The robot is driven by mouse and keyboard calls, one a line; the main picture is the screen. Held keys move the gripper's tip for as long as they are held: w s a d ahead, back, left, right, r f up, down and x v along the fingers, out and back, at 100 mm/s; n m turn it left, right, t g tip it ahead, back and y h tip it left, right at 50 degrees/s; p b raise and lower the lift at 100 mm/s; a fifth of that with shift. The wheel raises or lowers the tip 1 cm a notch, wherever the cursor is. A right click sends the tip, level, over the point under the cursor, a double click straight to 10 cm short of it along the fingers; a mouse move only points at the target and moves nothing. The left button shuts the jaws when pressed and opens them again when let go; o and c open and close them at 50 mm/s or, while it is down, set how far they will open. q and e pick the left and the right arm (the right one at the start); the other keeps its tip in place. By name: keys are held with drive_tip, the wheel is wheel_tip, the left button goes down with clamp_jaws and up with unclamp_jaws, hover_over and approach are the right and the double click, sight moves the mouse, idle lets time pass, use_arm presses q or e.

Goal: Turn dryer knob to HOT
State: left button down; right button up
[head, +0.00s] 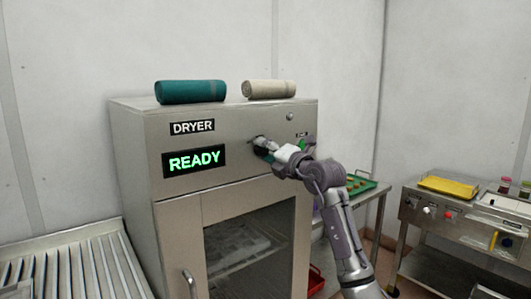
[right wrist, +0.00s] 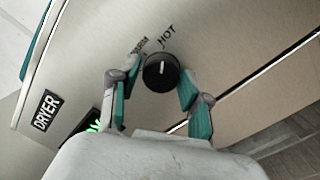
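The dryer (head: 180,225) is a grey metal cabinet with a green READY display. Its round black knob (right wrist: 161,72) shows in the right wrist view; its white mark points up in the picture, roughly toward the HOT label (right wrist: 167,32). A WARM label, partly hidden, is to the left of HOT. My right gripper (right wrist: 157,78) has one finger on each side of the knob, with a small gap at the left finger; contact at the right finger is unclear. My left gripper is not in view.
A teal roll (head: 190,91) and a beige roll (head: 269,89) lie on top of the dryer. A slatted rack (head: 70,265) stands at left. A side table with a green tray (head: 360,184) and a workbench with a yellow tray (head: 448,186) stand at right.

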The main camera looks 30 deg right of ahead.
drive_tip(key=shift+o, duration=0.9)
drive_tip(key=shift+f, duration=0.1)
drive_tip(key=shift+s, duration=0.1)
drive_tip(key=shift+s, duration=0.35)
drive_tip(key=s, duration=1.1)
drive_tip(key=shift+d+f, duration=0.35)
drive_tip(key=shift+d, duration=0.05)
